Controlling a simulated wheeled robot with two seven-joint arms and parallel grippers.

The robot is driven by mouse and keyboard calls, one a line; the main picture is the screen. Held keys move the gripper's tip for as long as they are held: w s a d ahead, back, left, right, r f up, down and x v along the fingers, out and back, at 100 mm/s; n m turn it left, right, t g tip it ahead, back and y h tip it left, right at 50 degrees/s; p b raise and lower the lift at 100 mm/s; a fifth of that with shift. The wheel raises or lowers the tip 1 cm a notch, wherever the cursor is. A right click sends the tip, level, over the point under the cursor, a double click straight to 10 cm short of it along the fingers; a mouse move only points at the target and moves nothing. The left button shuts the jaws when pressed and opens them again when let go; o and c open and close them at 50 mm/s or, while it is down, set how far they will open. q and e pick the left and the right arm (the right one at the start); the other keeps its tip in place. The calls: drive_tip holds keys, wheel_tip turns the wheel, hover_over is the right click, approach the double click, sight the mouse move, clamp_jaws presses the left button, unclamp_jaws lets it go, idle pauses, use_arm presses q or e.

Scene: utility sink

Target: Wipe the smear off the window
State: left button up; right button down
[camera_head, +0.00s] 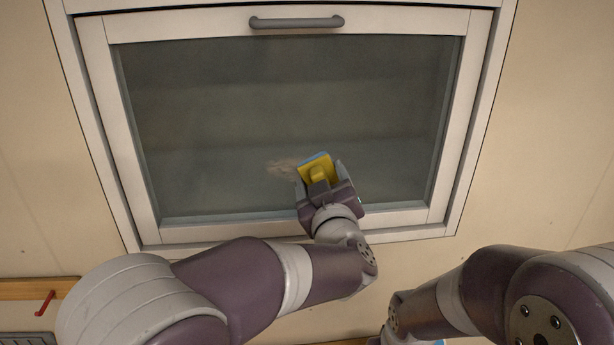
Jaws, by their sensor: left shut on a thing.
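The window (290,110) has a dark glass pane in a white frame. A pale brownish smear (282,166) shows on the lower middle of the glass. My left gripper (321,178) is in front of the lower pane, just right of the smear. It is shut on a yellow wiper (317,166) with a blue edge. The wiper is tilted and its blue side faces the glass. I cannot tell whether it touches the glass. Part of the smear may be hidden behind the wiper. My right arm is at the lower right; its gripper is not clearly in view.
A grey handle (297,22) is on the window's top rail. Beige wall (555,130) surrounds the frame. At the lower left is a wooden edge (30,289) with a red hook-like thing (46,302). The upper pane is clear.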

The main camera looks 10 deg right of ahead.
sight(304, 179)
use_arm(q)
drive_tip(key=shift+d+r, duration=0.1)
drive_tip(key=shift+d, duration=0.55)
drive_tip(key=shift+d+f, duration=0.2)
drive_tip(key=shift+a+r, duration=0.1)
drive_tip(key=shift+a, duration=0.4)
drive_tip(key=shift+a+b, duration=0.7)
drive_tip(key=shift+a, duration=1.2)
drive_tip(key=shift+a+b, duration=0.9)
drive_tip(key=shift+a, duration=1)
drive_tip(key=shift+a+b, duration=0.75)
drive_tip(key=shift+a, duration=0.8)
